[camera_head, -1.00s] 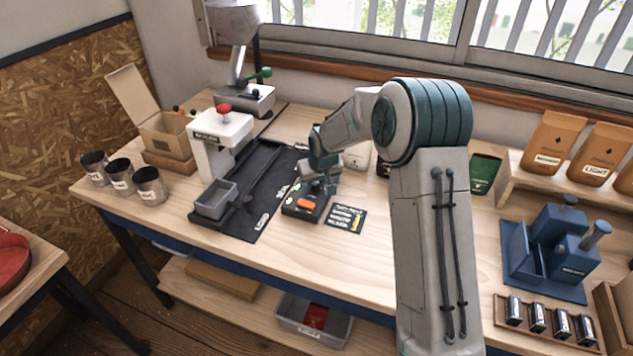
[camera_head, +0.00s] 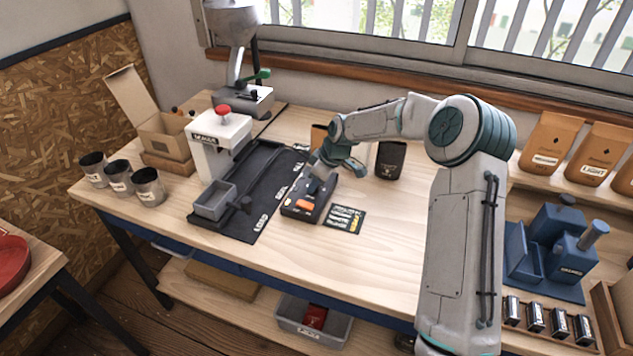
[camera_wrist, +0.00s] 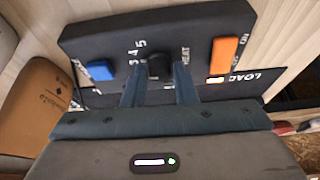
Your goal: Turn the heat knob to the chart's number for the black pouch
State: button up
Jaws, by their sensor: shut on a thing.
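The black control box (camera_head: 297,212) sits on the table beside the dark mat, with an orange switch (camera_head: 304,204). In the wrist view the box (camera_wrist: 195,35) shows the label HEAT, the numbers 3, 4 and 5 and a blue button (camera_wrist: 99,70). My gripper (camera_head: 319,183) is at the box's far end. In the wrist view my gripper (camera_wrist: 160,88) is shut on the dark heat knob (camera_wrist: 158,66), a finger on each side; its pointer is not clear. The chart card (camera_head: 344,219) lies right of the box, its text too small to read. The black pouch (camera_head: 390,161) stands behind it.
A white machine with a red knob (camera_head: 222,110) and a grey tray (camera_head: 215,200) stand left. Metal cups (camera_head: 149,187) are at the far left. A blue device (camera_head: 560,240) and kraft pouches (camera_head: 549,143) are at right. The table's front middle is clear.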

jog(key=shift+n+g, duration=0.4)
jog(key=shift+n, duration=0.5)
jog(key=o, duration=1)
jog(key=shift+d+r, duration=0.2)
jog(key=shift+r, duration=0.2)
jog(key=b+v, duration=0.2)
jog(key=v, duration=1)
jog(key=shift+s+d+r, duration=0.1)
jog(key=shift+d+r, duration=0.05)
jog(key=shift+r, duration=0.25)
